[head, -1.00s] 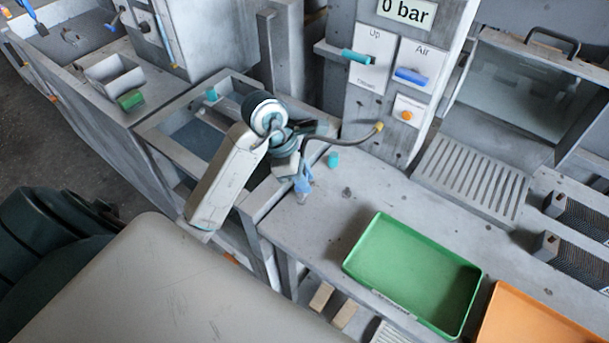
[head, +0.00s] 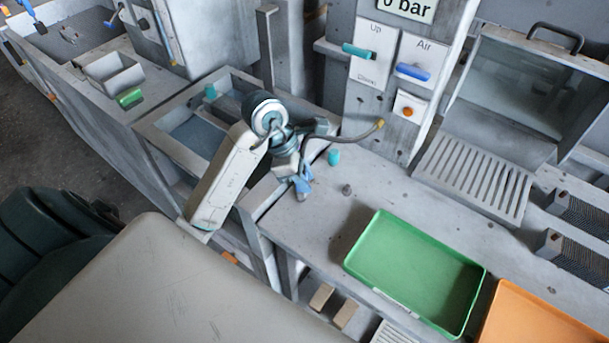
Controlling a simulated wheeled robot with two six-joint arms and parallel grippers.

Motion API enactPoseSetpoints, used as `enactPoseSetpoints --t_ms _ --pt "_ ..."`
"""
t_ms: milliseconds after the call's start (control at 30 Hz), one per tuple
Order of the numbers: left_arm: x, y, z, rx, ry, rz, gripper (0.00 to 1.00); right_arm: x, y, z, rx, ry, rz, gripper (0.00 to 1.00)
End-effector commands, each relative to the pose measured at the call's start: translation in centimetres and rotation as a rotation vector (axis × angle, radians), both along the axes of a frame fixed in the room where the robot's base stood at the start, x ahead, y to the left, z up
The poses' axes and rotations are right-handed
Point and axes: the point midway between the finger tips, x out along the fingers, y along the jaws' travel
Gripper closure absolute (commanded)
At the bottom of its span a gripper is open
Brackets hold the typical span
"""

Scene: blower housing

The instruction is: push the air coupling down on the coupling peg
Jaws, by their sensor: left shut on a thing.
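My left gripper (head: 302,184) reaches down over the left end of the grey bench and is shut, with blue at its fingertips. A dark hose (head: 350,139) runs from a brass-coloured end at the panel to behind my left wrist. The air coupling is mostly hidden in the grip; a small grey piece (head: 301,197) shows just under the fingertips, close to the bench top. I cannot tell whether this is the coupling or the coupling peg, or how far the coupling sits on the peg. My right gripper is out of view.
A teal cylinder (head: 334,157) and a small dark grey stub (head: 346,189) stand right of the gripper. A green tray (head: 364,275) and an orange tray (head: 497,301) lie farther right. The panel behind carries a teal lever (head: 359,51), a blue lever (head: 413,72) and a pressure display (head: 406,9).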

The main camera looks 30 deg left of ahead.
Motion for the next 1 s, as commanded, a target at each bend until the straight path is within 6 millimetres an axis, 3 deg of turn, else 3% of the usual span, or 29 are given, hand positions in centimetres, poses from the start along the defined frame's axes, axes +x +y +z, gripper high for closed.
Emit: enactPoseSetpoints --t_ms 967,1000 --pt "-0.01 -0.02 -0.65 0.0 0.0 0.0 1.0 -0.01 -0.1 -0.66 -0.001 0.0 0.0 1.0" --pt "0.0 -0.02 -0.66 0.0 0.0 0.0 0.68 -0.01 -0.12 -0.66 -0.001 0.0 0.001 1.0"
